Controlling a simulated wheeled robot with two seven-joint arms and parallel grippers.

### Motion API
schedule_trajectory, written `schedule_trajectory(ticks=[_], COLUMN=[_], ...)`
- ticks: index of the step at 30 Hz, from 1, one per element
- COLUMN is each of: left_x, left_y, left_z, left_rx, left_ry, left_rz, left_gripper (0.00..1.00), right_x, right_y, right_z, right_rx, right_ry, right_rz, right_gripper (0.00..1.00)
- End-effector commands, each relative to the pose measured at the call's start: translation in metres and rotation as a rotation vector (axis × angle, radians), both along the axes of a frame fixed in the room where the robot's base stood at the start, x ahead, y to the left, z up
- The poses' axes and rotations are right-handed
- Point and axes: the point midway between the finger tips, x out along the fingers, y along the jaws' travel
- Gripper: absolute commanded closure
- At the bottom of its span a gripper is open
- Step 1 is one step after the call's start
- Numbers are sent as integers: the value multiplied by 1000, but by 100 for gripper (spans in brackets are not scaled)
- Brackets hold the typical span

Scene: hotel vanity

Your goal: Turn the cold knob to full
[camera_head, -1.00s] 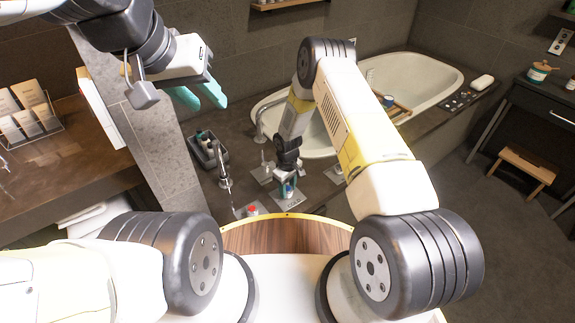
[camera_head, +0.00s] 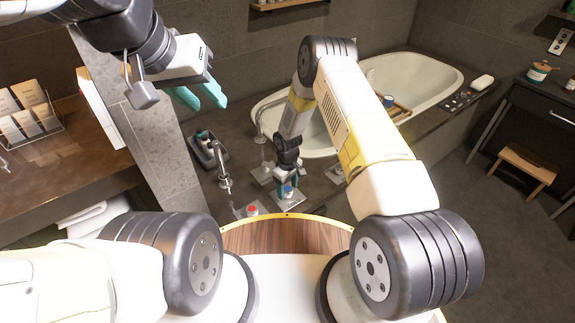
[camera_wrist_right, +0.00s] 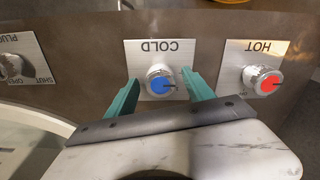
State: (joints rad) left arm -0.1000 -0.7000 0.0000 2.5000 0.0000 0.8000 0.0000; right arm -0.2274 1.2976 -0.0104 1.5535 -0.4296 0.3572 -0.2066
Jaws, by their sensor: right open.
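The blue cold knob (camera_head: 288,189) stands on a metal plate on the tub surround. In the right wrist view, the cold knob (camera_wrist_right: 160,82) is on a plate marked COLD, and its dark pointer mark faces the right of the picture. My right gripper (camera_head: 288,184) is over the cold plate. Its teal fingers (camera_wrist_right: 160,95) are open, one on each side of the knob, with visible gaps between them and it. My left gripper (camera_head: 203,98) is open and empty, raised in the air at the upper left.
The red hot knob (camera_head: 252,210) is beside the cold one; the hot knob (camera_wrist_right: 268,82) is right of it in the wrist view. A PLUG knob (camera_wrist_right: 12,66) is at the left there. A faucet (camera_head: 224,170), a dark caddy (camera_head: 205,152) and a white bathtub (camera_head: 425,75) are nearby.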

Motion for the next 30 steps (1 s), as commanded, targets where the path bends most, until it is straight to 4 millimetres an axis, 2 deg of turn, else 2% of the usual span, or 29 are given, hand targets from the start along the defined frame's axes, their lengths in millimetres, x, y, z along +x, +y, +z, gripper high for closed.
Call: schedule_trajectory(ticks=[9, 13, 18, 30], left_x=[0, 0, 0, 0], left_y=[0, 0, 0, 0], left_z=[0, 0, 0, 0], left_rx=[0, 0, 0, 0], left_ry=[0, 0, 0, 0], left_rz=[0, 0, 0, 0], left_gripper=[64, 64, 64, 64], right_x=[1, 1, 0, 1], right_y=[0, 0, 0, 0], right_z=[53, 68, 74, 74], right_rx=[2, 1, 0, 0], right_ry=[-3, -2, 0, -1], right_rz=[1, 1, 2, 0], right_gripper=[39, 39, 39, 39])
